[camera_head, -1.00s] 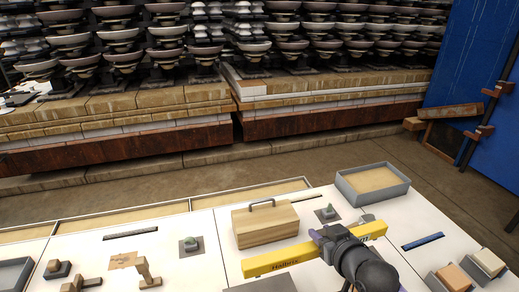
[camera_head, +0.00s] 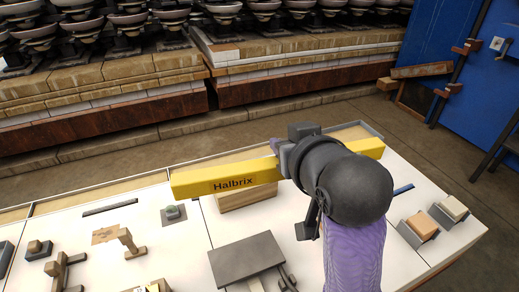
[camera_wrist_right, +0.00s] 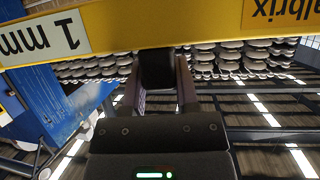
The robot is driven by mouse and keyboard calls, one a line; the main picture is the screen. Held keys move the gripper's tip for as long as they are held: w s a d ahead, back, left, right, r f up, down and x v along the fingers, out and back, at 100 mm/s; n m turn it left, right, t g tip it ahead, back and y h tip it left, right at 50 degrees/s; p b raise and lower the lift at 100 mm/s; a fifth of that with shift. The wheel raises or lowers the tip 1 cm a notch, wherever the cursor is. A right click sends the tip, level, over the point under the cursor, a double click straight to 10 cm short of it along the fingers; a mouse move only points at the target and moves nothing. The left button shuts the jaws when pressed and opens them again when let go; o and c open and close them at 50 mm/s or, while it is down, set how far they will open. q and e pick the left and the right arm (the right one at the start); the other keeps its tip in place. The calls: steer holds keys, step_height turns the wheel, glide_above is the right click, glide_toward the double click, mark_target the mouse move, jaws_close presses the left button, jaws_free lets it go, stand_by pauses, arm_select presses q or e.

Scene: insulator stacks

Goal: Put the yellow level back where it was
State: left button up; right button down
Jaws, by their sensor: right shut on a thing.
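The yellow level (camera_head: 225,178), marked "Halbrix", is held across the middle of the head view, roughly level. It appears raised above the white table and hides part of the wooden box behind it. My right gripper (camera_head: 284,160) is shut on the level, right of its lettering; the gripper and wrist cover that stretch of the bar. In the right wrist view the level (camera_wrist_right: 160,28) crosses the top, with a "1 mm" label at left, and the gripper fingers (camera_wrist_right: 160,72) reach up to it. My left gripper is not in view.
Insulator stacks (camera_head: 140,45) stand behind on stone ledges, across open floor.

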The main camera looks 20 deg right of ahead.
steer(key=w+d+f+y+b, duration=0.1)
steer(key=d+f, duration=0.3)
steer(key=f, duration=1.1)
steer(key=w+d+f+n+b, duration=0.1)
steer(key=w+d+f+b, duration=0.2)
steer(key=f, duration=1.2)
steer(key=shift+w+d+n+y, duration=0.3)
steer(key=shift+w+d+y, duration=0.1)
steer(key=shift+w, duration=0.45)
steer(key=shift+f, duration=0.2)
steer(key=shift+c, duration=1.8)
jaws_free()
